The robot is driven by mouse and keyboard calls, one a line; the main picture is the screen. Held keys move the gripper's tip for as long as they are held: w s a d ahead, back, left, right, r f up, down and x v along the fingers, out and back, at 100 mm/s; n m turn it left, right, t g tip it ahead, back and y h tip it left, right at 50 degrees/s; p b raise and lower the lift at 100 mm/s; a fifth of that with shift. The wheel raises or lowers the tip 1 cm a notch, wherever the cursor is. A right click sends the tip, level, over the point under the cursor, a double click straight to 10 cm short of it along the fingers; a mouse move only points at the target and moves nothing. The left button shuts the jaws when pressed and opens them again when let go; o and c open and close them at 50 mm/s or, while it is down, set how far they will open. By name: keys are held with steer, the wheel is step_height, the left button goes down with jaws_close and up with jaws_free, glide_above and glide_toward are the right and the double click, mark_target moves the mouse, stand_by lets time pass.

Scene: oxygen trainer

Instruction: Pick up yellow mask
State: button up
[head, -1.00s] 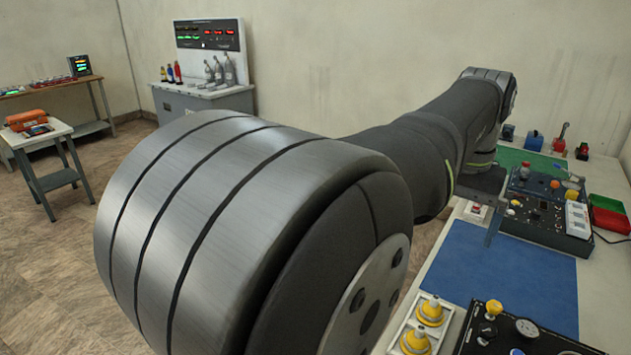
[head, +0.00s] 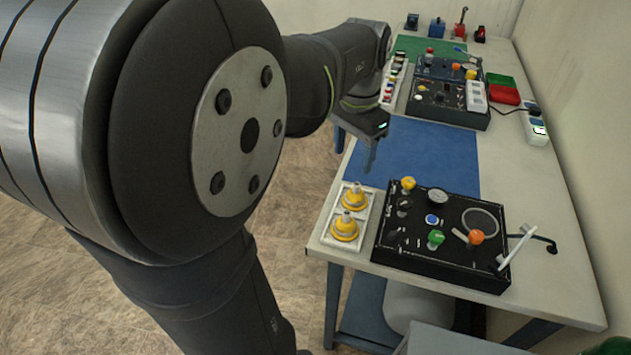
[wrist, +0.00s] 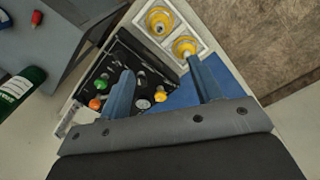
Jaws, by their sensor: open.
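Two yellow masks sit in a white tray (head: 329,241) at the near left edge of the workbench. The rear mask (head: 355,198) and the front mask (head: 345,229) each have a pale top fitting. In the wrist view the masks show at the top, one mask (wrist: 160,21) farther up and the other mask (wrist: 184,47) nearer my fingers. My gripper (head: 371,160) is above the left part of the blue mat, beyond the tray. It also shows in the wrist view (wrist: 164,88), with its two blue-grey fingers spread and nothing between them. It is apart from both masks.
A black control panel (head: 440,237) with knobs and a gauge stands right of the tray. The blue mat (head: 435,150) is mostly clear. More panels (head: 448,103), red and green bins (head: 503,95) and a power strip (head: 535,127) lie farther back.

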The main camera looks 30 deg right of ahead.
steer(key=m, duration=0.1)
glide_above(346, 213)
step_height(346, 213, down, 13)
steer(key=shift+f, duration=3.2)
steer(key=c, duration=1.1)
